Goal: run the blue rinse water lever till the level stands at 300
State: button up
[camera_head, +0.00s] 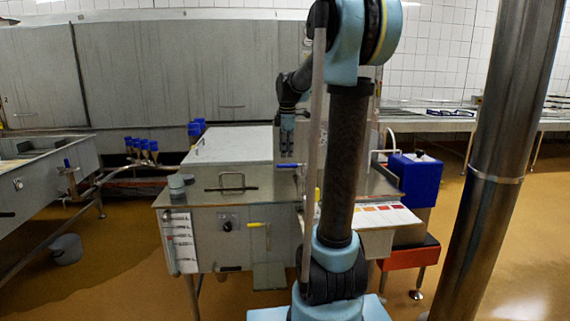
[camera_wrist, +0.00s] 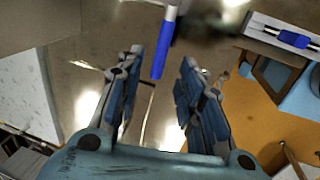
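The blue lever (camera_head: 287,165) is a short blue bar on the steel machine (camera_head: 228,213), just below my gripper (camera_head: 288,152) in the head view. In the wrist view a blue-handled bar, apparently this lever (camera_wrist: 162,45), reaches into the gap between the fingers of my gripper (camera_wrist: 162,62). The fingers stand wide apart, with clear space on both sides of the bar, so nothing is gripped.
A yellow lever (camera_head: 258,225) is on the machine's front, beside a dark knob (camera_head: 227,226). A grey cup (camera_head: 177,184) stands at its left corner. A blue box (camera_head: 416,180) is to the right. A steel pillar (camera_head: 497,165) rises at front right.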

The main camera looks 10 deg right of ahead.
jog(key=shift+w+f, duration=0.2)
jog(key=shift+f, duration=0.75)
jog(key=shift+w+f, duration=0.15)
jog(key=shift+f, duration=0.8)
jog(key=shift+w+f, duration=0.2)
jog(key=shift+f, duration=0.75)
grip_shut()
